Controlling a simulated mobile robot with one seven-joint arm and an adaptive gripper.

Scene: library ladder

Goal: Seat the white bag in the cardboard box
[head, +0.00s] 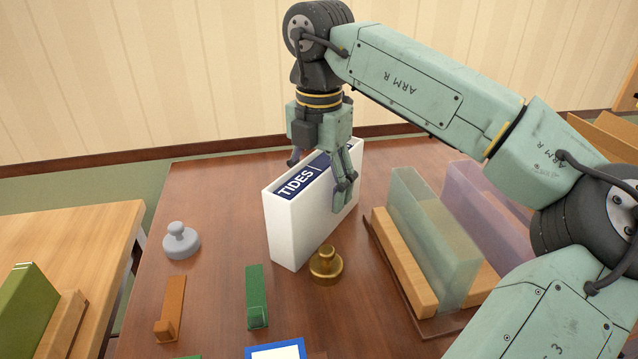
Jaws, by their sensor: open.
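I see no white bag. The white thing in the head view is an upright, box-shaped case (290,228) on the brown table, with a dark blue insert lettered TIDES (300,182) in its open top. My gripper (320,176) is open and points down over the case. One finger is at its far left side and the other at its right side; I cannot tell whether they touch it. A tan box-like thing (607,138), perhaps the cardboard box, shows at the right edge, partly hidden by my arm.
A grey knobbed weight (181,241) stands left of the case and a brass one (326,266) in front. Orange (171,305) and green (256,297) brackets lie nearer. A wooden rack with translucent green (432,240) and purple (487,205) holders stands right. Bare table lies behind the grey weight.

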